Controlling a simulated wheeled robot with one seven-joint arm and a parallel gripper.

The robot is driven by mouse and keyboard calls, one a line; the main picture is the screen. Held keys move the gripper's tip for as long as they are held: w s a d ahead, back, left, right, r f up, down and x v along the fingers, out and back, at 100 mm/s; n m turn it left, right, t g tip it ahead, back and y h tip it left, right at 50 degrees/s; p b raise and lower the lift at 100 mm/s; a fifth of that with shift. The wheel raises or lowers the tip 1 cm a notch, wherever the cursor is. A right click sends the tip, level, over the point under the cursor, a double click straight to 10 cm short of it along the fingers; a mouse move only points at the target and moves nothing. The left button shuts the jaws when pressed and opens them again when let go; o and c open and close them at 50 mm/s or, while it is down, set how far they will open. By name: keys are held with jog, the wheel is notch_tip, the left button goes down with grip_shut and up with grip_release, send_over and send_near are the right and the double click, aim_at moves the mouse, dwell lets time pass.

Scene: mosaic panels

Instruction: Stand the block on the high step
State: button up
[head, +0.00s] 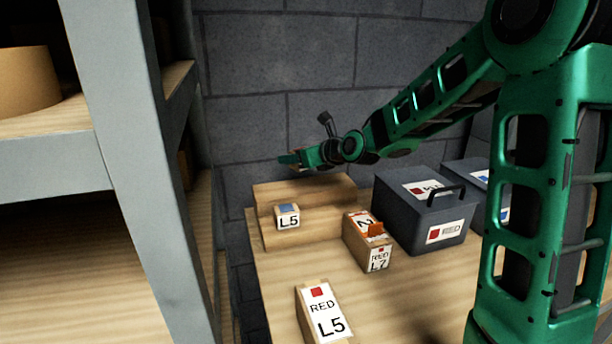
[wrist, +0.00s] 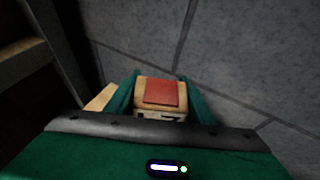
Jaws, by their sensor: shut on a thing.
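My gripper (head: 290,159) is above the back of the stepped wooden stand in the head view. In the wrist view its green fingers (wrist: 160,98) are shut on a wooden block (wrist: 160,84) with a red patch on its face. A white label with dark print shows below the patch, mostly hidden by the gripper. In the head view the held block is hardly visible behind the fingers. The high step (head: 325,187) is the rear level of the stand and looks bare, below my gripper. I cannot tell whether the block touches it.
A small block marked L5 with a blue top (head: 287,216) sits on the lower step. A grey RED case (head: 425,210) is right. A metal-framed shelf (head: 130,120) stands left.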

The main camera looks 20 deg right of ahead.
aim_at(307, 180)
jog(key=d, duration=0.1)
jog(key=w+d+f, duration=0.1)
jog(key=d+f, duration=0.1)
jog(key=shift+w+d+f, duration=0.2)
jog(key=shift+d+f, duration=0.05)
jog(key=shift+d, duration=0.15)
jog(key=shift+f, duration=2)
jog(key=o, duration=1.1)
jog(key=v, duration=1.2)
